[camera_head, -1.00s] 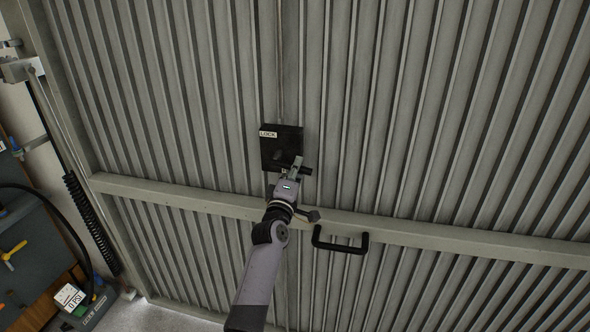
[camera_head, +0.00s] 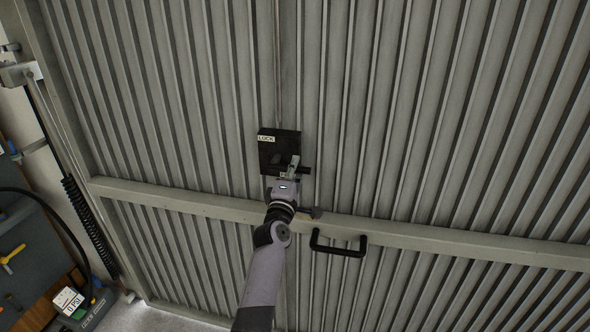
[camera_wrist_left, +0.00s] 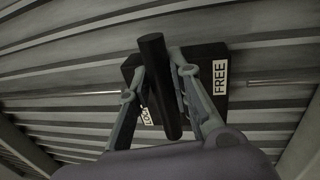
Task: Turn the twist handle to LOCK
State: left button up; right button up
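The black lock box (camera_head: 284,139) is mounted on the grey corrugated door, with a LOCK label on its upper left. In the left wrist view the box (camera_wrist_left: 218,55) carries a FREE label at right and a partly covered LOCK label at lower left. The twist handle is a dark round bar (camera_wrist_left: 160,85) standing out from the box, slightly tilted in that view. My left gripper (camera_head: 291,165) is at the box's lower right. In the wrist view its fingers (camera_wrist_left: 158,75) lie close along both sides of the bar and appear shut on it. My right gripper is not in view.
A black pull handle (camera_head: 340,248) sticks out at lower right of the gripper. A horizontal door rail (camera_head: 430,233) runs below the box. Tools and a dark cabinet (camera_head: 30,240) stand at the far left. The door above the box is clear.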

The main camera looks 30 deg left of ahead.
pick_arm(q)
jog(key=o, duration=0.4)
jog(key=shift+s+f, duration=0.1)
jog(key=shift+s, duration=0.05)
jog(key=v, duration=0.7)
jog(key=shift+d, duration=0.1)
dwell(0.3)
